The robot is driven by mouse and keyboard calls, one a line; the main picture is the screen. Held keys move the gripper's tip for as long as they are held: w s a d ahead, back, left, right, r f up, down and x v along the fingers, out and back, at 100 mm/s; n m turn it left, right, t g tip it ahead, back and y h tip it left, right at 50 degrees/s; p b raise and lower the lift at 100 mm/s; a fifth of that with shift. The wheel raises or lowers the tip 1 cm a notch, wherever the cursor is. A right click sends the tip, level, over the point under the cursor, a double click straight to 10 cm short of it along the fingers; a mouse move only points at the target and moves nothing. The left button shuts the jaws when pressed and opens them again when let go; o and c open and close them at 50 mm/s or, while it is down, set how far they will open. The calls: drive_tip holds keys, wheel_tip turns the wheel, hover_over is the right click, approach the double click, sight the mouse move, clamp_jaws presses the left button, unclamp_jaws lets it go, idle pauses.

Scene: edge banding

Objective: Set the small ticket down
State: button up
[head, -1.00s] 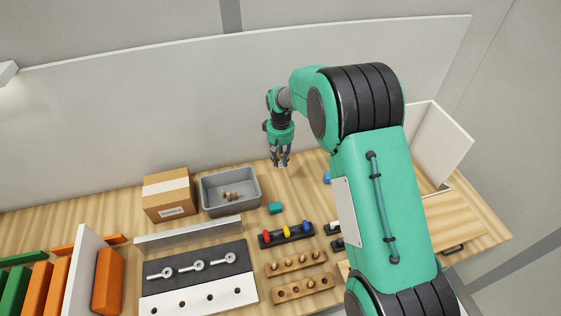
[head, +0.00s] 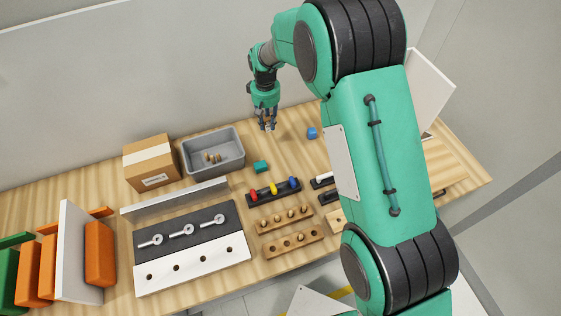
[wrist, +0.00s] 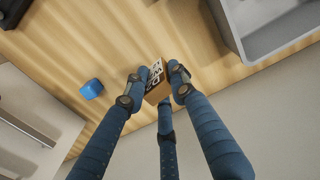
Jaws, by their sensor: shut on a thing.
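The small ticket (wrist: 157,84) looks like a little tan block with a white face bearing black print. My gripper (wrist: 158,82) has its blue fingers closed around it in the wrist view. In the head view my gripper (head: 268,128) points down over the back of the wooden bench, right of the grey bin and behind the teal cube. The ticket is too small there to make out clearly. I cannot tell whether it touches the bench.
A teal cube (head: 261,167) and a blue cube (head: 311,133) lie nearby. A rack with coloured pegs (head: 274,191) stands in front. Bare wood surrounds my gripper.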

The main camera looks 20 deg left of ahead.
drive_tip(key=s+d+m+b, duration=0.1)
drive_tip(key=s+d+b, duration=0.2)
drive_tip(key=s+d, duration=0.3)
drive_tip(key=d, duration=0.2)
drive_tip(key=shift+d+m, duration=0.3)
drive_tip(key=shift+f, duration=0.1)
drive_tip(key=shift+f+b, duration=0.35)
drive_tip(key=shift+f, duration=2.7)
drive_tip(key=shift+f, duration=1.9)
drive_tip(key=shift+f, duration=0.1)
drive_tip(key=o, duration=0.9)
